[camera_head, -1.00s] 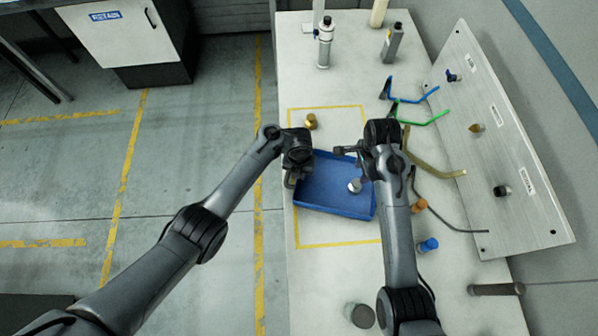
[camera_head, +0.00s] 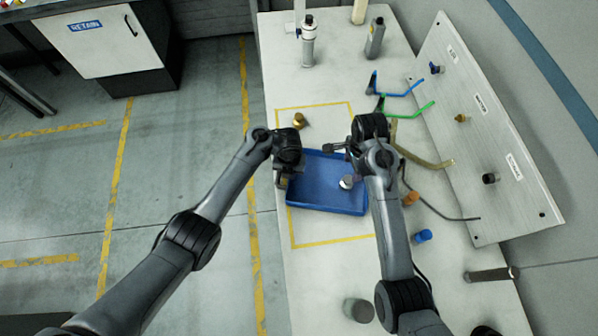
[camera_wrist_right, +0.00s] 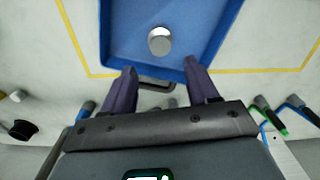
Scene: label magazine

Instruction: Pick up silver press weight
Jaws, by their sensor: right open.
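The silver press weight (camera_head: 347,182) is a small round cylinder with a bright top, standing inside the blue tray (camera_head: 318,205) near its right side. In the right wrist view the weight (camera_wrist_right: 159,40) shows in the tray, beyond the fingertips and roughly centred between them. My right gripper (camera_head: 336,148) is at the tray's far right edge; in its wrist view its fingers (camera_wrist_right: 160,72) are apart with nothing between them. My left gripper (camera_head: 281,180) hangs at the tray's left edge; its fingers are too small and dark to judge.
A brass weight (camera_head: 299,121) stands behind the tray. A grey cylinder (camera_head: 358,310) stands at the front. Blue and green-handled tools (camera_head: 405,108), a cable and an orange piece (camera_head: 411,198) lie to the right, before a tilted metal panel (camera_head: 490,150).

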